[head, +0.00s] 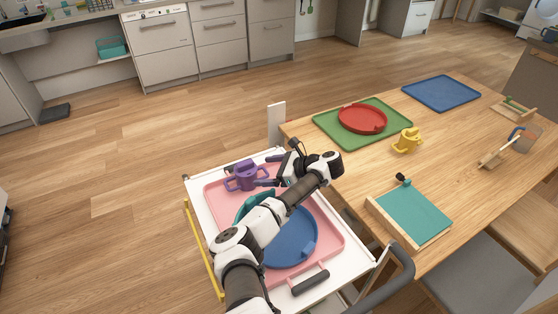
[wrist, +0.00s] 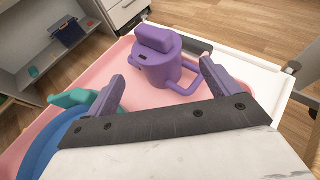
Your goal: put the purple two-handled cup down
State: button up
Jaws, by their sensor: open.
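The purple two-handled cup (head: 244,177) stands upright on the pink tray (head: 214,198), near its far left corner. In the wrist view the cup (wrist: 155,68) is just ahead of my gripper, and one handle loop points toward the right finger. My gripper (head: 270,179) is open beside the cup. In the wrist view the two fingers of my gripper (wrist: 164,76) are spread wide with nothing gripped between them. I cannot tell whether a finger touches the cup.
The tray lies on a white cart (head: 198,190). A blue round dish (head: 300,237) and a teal item (head: 241,211), partly hidden by my arm, are close by. The wooden table (head: 330,160) at right holds a green mat (head: 330,124), red round tray (head: 362,119) and yellow cup (head: 407,141).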

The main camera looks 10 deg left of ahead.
jog(key=shift+v, duration=1.15)
jog(key=shift+s+d+r, duration=0.1)
jog(key=shift+d, duration=0.45)
jog(key=shift+s+d+r, duration=0.15)
jog(key=shift+d, duration=0.05)
